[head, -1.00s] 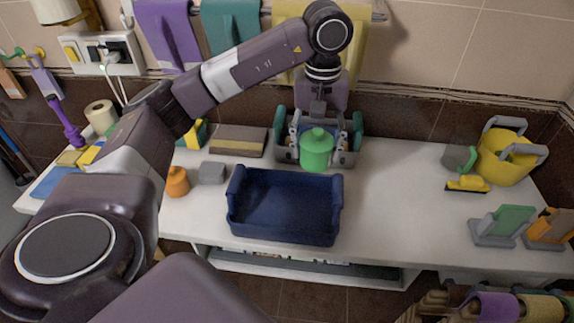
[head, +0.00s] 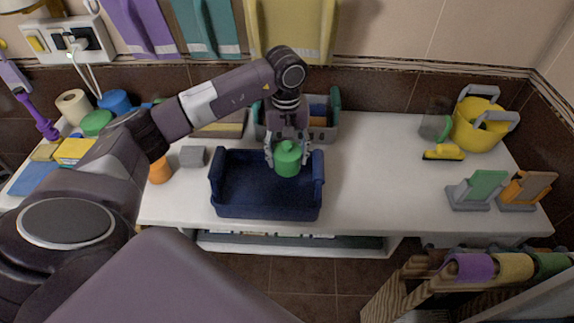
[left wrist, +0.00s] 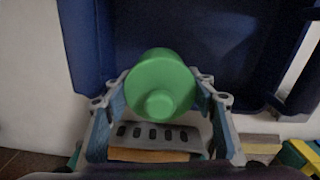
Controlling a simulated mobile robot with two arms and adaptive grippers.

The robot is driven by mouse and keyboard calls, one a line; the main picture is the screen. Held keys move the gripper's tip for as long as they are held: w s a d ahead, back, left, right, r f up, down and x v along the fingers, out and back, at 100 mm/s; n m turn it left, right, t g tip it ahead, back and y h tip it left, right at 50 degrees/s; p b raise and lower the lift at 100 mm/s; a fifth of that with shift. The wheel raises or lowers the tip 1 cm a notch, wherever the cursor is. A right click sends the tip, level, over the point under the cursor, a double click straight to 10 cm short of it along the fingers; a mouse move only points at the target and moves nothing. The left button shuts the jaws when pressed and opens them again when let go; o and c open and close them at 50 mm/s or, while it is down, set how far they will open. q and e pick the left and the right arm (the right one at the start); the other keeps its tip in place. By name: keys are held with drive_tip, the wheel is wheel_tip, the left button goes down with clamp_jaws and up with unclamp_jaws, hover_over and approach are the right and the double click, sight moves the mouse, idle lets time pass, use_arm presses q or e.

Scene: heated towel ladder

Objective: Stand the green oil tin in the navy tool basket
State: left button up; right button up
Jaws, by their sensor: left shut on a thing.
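The green oil tin (head: 288,160) is upright between the fingers of my left gripper (head: 288,152), which is shut on it. In the head view the tin overlaps the back right part of the navy tool basket (head: 265,212); its base is hidden or hard to place, so I cannot tell its height above the basket floor. The basket looks empty otherwise. In the left wrist view the tin (left wrist: 160,85) sits between the two fingers, with the basket (left wrist: 215,40) beyond it. My right gripper is not in view.
The counter right of the basket (head: 380,180) is clear.

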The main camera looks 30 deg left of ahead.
sight(287, 143)
use_arm(q)
drive_tip(key=shift+f, duration=0.55)
wheel_tip(287, 143, down, 3)
drive_tip(key=shift+f+p, duration=0.2)
drive_tip(key=shift+p, duration=0.1)
drive_tip(key=shift+f, duration=0.25)
drive_tip(key=o, duration=1.3)
drive_tip(key=shift+r, duration=0.25)
drive_tip(key=shift+w+r, duration=0.1)
drive_tip(key=shift+r, duration=0.2)
wheel_tip(287, 143, up, 11)
drive_tip(key=shift+r+b, duration=0.15)
drive_tip(key=shift+b, duration=0.9)
